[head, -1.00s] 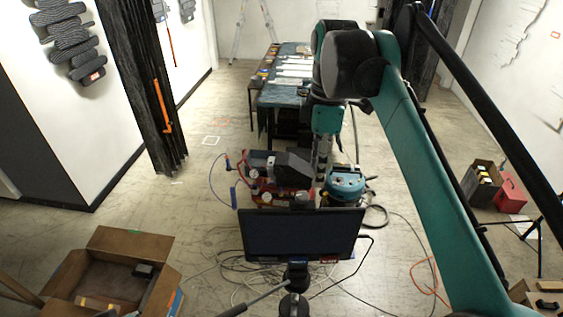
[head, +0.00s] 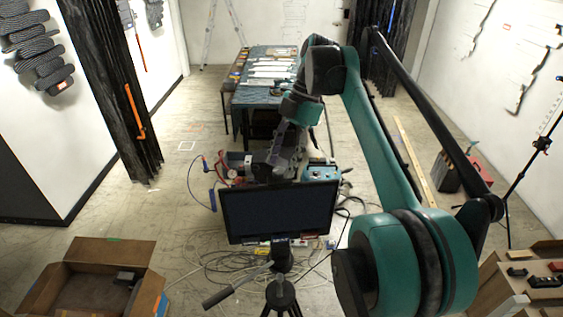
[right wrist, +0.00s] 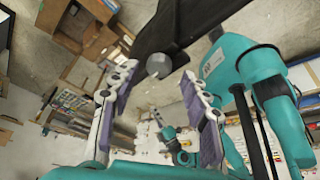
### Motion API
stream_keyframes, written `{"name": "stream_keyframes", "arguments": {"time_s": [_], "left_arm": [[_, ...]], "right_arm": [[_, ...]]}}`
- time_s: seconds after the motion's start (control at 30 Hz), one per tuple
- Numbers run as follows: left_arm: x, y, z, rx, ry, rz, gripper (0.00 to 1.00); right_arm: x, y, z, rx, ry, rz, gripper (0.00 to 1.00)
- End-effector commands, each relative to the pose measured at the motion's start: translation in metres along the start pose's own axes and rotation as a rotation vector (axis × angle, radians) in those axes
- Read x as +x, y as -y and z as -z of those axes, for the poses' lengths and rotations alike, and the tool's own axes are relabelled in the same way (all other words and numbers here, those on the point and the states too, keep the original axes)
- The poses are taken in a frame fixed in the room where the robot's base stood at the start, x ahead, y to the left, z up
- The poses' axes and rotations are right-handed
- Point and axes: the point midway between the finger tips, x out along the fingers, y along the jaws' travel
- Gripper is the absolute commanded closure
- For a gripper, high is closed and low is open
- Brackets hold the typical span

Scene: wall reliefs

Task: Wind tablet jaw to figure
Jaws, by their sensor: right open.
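A dark flat screen (head: 280,212), which looks like the tablet, stands upright on a black tripod (head: 280,290) in the lower middle of the head view. My right gripper (head: 284,158) is just beyond its top edge; the screen may hide the fingertips. In the right wrist view, the right gripper (right wrist: 160,100) is open, its two pale and purple fingers wide apart. A round grey knob (right wrist: 158,66) on a dark bar shows between and beyond the fingers, and nothing is clasped. I cannot make out a jaw or any figure. My left gripper is not in view.
Red and teal machines (head: 320,172) stand close behind the screen. Cables (head: 225,262) lie around the tripod. An open cardboard box (head: 95,280) is at lower left. A long table (head: 268,95) is farther back.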

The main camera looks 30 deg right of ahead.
Motion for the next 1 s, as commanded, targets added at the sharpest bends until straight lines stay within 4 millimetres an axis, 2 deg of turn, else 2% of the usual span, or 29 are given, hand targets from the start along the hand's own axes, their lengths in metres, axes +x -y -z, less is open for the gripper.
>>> {"name": "stream_keyframes", "arguments": {"time_s": [0.13, 0.4, 0.57, 0.6, 1.0], "left_arm": [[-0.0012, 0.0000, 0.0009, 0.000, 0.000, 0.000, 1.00], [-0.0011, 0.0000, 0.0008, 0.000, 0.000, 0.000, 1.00], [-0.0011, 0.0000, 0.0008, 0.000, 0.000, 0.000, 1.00], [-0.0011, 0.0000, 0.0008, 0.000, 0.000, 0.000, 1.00], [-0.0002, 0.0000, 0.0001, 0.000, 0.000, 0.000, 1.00]], "right_arm": [[0.0095, 0.0002, 0.0003, 0.000, 0.000, 0.000, 0.54], [0.0110, 0.0002, 0.0001, 0.000, 0.000, 0.000, 0.54], [0.0109, 0.0002, 0.0001, 0.000, 0.000, 0.000, 0.96], [0.0109, 0.0003, 0.0001, 0.000, 0.000, 0.000, 1.00], [0.0110, 0.0009, -0.0005, 0.047, 0.001, -0.020, 1.00]]}}
